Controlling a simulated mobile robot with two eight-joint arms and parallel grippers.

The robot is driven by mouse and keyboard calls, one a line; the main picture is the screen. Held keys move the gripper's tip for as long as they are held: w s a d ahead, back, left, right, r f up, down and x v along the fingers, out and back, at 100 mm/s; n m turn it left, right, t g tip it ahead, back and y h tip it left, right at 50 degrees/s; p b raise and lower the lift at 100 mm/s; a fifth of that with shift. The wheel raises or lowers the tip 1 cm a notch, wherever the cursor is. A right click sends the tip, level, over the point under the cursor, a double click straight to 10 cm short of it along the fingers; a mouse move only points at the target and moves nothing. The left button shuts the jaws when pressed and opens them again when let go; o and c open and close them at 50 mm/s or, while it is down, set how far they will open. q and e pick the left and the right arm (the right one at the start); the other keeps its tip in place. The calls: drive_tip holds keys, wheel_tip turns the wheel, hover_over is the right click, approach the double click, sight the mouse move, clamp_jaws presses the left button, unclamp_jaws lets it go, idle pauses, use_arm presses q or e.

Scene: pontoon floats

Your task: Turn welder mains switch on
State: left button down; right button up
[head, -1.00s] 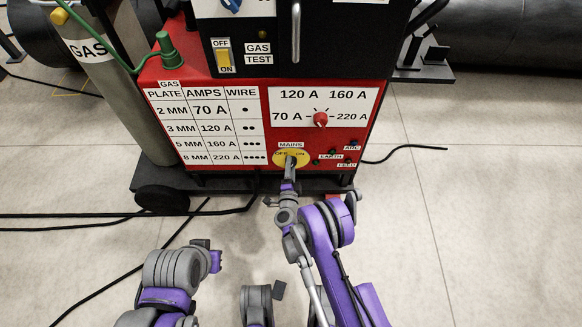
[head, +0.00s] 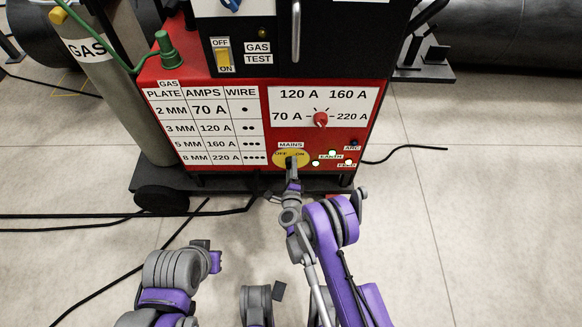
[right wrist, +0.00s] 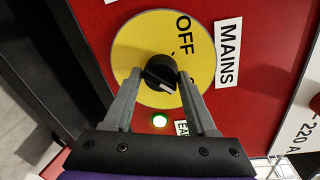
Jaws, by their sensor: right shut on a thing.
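The mains switch is a black knob (right wrist: 160,74) on a yellow disc (head: 284,158) marked OFF and ON, low on the red welder front (head: 262,120). My right gripper (head: 292,167) has its fingers on either side of the knob and is shut on it, as the right wrist view also shows (right wrist: 158,85). The knob's white mark points away from OFF, towards the panel's upper right. The finger hides the ON word in the wrist view. A lit green lamp (right wrist: 160,121) shows beside the disc. Only left arm links are visible; the left gripper is not.
Lit lamps (head: 332,153) sit right of the switch; the ARC lamp (head: 354,142) is dark. A red current knob (head: 320,119) is above them. A gas bottle (head: 110,90) stands left. Black cables (head: 110,275) cross the floor; the floor on the right is mostly clear.

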drive_tip(key=shift+d+r, duration=0.1)
drive_tip(key=o, duration=1.3)
use_arm(q)
drive_tip(key=shift+s, duration=0.15)
use_arm(e)
drive_tip(key=shift+s, duration=0.15)
